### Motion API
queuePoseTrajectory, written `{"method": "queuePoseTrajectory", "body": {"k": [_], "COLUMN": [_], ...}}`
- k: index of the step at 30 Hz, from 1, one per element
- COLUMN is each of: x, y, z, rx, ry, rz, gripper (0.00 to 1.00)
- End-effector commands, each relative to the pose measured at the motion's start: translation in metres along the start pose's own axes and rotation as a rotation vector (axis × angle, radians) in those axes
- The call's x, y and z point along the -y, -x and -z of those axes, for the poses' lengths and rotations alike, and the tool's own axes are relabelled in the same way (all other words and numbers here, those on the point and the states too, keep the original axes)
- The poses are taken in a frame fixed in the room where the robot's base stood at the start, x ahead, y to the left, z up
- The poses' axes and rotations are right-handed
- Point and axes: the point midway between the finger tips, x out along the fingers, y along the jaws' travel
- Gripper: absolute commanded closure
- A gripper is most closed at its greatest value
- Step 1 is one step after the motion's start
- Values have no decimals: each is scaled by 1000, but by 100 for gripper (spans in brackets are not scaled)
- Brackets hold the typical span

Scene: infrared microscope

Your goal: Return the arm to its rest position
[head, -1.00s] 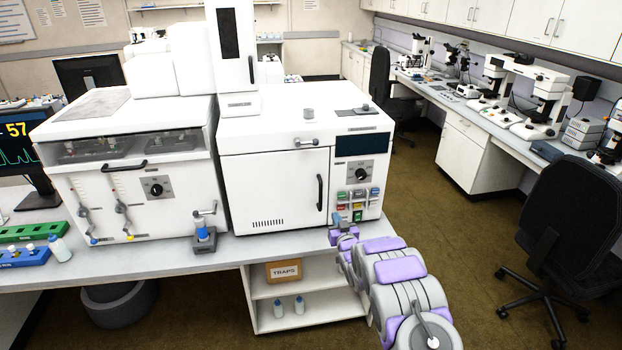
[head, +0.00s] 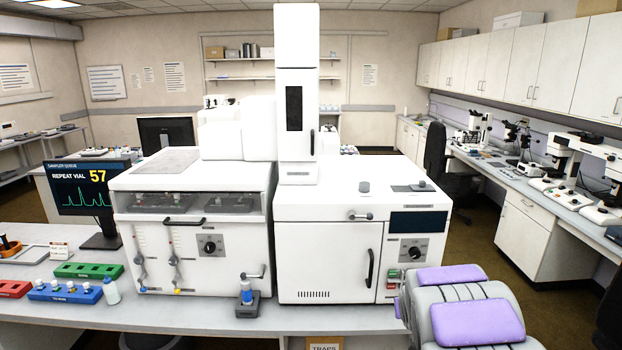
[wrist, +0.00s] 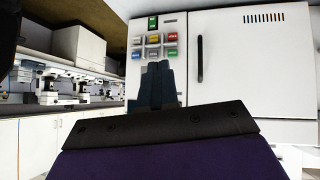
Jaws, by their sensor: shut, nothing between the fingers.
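My arm (head: 470,308) is folded at the lower right of the head view, in front of the right side of the white instrument (head: 325,262). In the wrist view my gripper (wrist: 157,72) has its fingers together, with nothing between them. Behind the fingertips are the instrument's coloured buttons (wrist: 155,46) and, to their right, its door with a dark handle (wrist: 200,60). The gap between fingertips and panel cannot be judged. In the head view the arm covers part of the button panel, and the fingers are not clearly seen.
The bench edge (head: 205,318) runs in front of the instruments. A small grey and blue clamp-like device (head: 247,298) stands near it. Blue (head: 65,291) and green (head: 88,270) racks lie at left. Floor (head: 485,240) shows between the bench and the right-hand counter.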

Motion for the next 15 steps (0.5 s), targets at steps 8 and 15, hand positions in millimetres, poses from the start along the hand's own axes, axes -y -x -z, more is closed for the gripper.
{"method": "queuePoseTrajectory", "body": {"k": [8,15], "x": [6,20], "y": [106,200], "z": [-54,-119], "rx": [241,462], "ry": [-17,-17], "rz": [6,46], "gripper": [100,100]}}
